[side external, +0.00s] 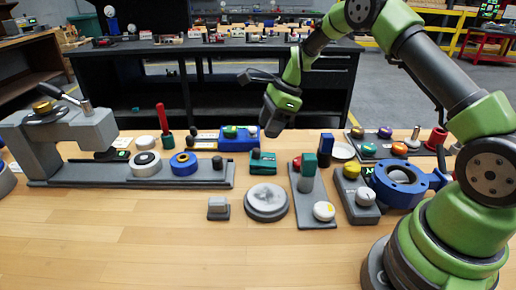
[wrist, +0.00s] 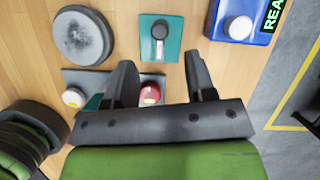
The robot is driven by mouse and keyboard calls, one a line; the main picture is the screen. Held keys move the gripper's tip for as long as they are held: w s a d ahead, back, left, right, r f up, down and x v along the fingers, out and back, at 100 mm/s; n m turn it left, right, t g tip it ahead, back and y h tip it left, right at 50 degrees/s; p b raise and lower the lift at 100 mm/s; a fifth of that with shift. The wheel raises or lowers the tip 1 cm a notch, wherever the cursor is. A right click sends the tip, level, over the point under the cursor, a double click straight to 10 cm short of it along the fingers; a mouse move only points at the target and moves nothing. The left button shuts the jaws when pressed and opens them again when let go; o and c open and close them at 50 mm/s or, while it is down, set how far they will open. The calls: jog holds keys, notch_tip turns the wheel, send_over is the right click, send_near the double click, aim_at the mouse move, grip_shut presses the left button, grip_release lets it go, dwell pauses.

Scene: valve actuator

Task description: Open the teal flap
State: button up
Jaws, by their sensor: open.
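A teal upright piece (side external: 308,170) stands on a grey plate (side external: 312,210) between a red button and a white knob. In the wrist view, a teal part (wrist: 93,103) of it shows beside my left finger, mostly hidden. A low teal box (side external: 262,163) with a dark knob sits to its left; it also shows in the wrist view as a teal plate (wrist: 174,48) with a black lever. I cannot tell for sure which is the flap. My gripper (wrist: 160,62) is open and empty, held above the bench; it also shows in the side view (side external: 271,130).
A grey round disc (side external: 267,201) and a small grey block (side external: 218,208) lie near the front. A blue box (side external: 238,138) stands behind the low teal box. A blue flanged valve (side external: 398,184) stands at right, near my base. The front left of the bench is clear.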

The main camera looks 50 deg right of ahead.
aim_at(258, 150)
jog(key=x, duration=0.7)
jog(key=shift+f, duration=0.35)
grip_shut()
